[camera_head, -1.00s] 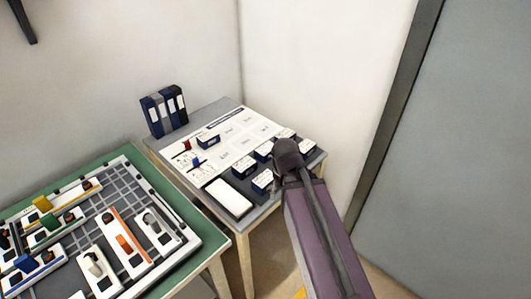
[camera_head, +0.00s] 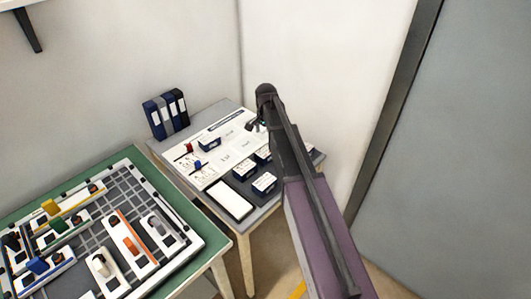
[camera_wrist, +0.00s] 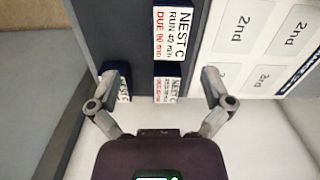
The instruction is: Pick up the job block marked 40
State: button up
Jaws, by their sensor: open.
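Dark blue job blocks with white printed labels stand on a dark strip of the small table. In the wrist view one block (camera_wrist: 172,30) reads NEST C, with a run line that looks like 40 min and a red due line. A second labelled block (camera_wrist: 167,84) lies nearer, its smaller print hard to read. A third block (camera_wrist: 123,84) is partly hidden behind the left finger. My gripper (camera_wrist: 160,80) is open and empty, its fingers on either side of the nearer blocks. In the head view my gripper (camera_head: 256,126) is over the far part of the table.
A white pad (camera_head: 231,200) lies at the front. Binders (camera_head: 166,114) stand at the back left. A green table (camera_head: 198,222) with a fixture board adjoins. Walls enclose the corner.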

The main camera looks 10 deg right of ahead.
aim_at(266, 151)
jog(key=shift+w+r+m, duration=0.25)
jog(key=shift+w+m, duration=0.15)
jog(key=shift+w, duration=0.7)
jog(key=shift+f, duration=0.15)
notch_tip(266, 151, down, 8)
jog(key=b, duration=0.8)
jog(key=shift+f, duration=0.2)
jog(key=shift+w+d+f+b, duration=0.1)
jog(key=shift+d+f+b, duration=0.05)
jog(key=shift+f+b, duration=1.25)
jog(key=shift+d+f+b, duration=0.1)
jog(key=shift+f+b, duration=1.1)
jog(key=shift+b, duration=0.25)
jog(key=c, duration=1)
jog(key=shift+r, duration=0.25)
